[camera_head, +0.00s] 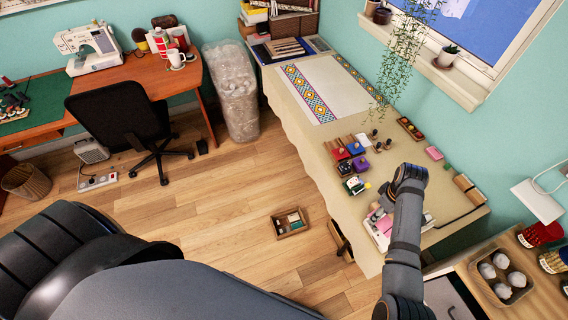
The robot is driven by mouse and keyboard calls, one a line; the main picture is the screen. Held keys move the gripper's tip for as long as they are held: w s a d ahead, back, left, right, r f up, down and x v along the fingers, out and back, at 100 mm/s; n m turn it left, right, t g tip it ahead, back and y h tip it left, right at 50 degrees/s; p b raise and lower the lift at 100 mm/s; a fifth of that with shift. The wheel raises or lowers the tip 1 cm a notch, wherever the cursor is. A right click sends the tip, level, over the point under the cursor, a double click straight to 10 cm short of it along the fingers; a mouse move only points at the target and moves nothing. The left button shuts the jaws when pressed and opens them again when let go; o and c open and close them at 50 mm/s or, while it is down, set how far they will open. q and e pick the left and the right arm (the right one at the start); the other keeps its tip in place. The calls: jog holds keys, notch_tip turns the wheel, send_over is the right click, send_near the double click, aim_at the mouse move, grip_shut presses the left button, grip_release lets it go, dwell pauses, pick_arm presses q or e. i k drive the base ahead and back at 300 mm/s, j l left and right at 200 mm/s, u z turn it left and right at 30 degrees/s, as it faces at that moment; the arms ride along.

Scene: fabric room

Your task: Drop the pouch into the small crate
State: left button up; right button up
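A small open wooden crate (277,235) sits on the floor left of the long table, with a few small things inside. My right arm reaches over the table's near part, and my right gripper (384,201) is at its bent end, small and dark. Whether its fingers are open or shut cannot be told. A pink and white item (379,227) lies on the table just below the gripper, partly covered by the arm. I cannot tell if it is the pouch, or if the gripper touches it. My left gripper is not in view.
The long table (300,137) holds a patterned cloth, several coloured blocks (340,154) and a pink block (434,153). A second wooden box (341,241) is partly hidden by the table edge. A tray of pale balls (503,299) stands lower right. The floor around the crate is clear.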

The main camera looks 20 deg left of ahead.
aim_at(291, 225)
jog(key=k+u, duration=0.25)
jog(key=k, duration=0.2)
jog(key=k+j+u, duration=0.25)
jog(key=k, duration=0.2)
jog(key=l, duration=0.1)
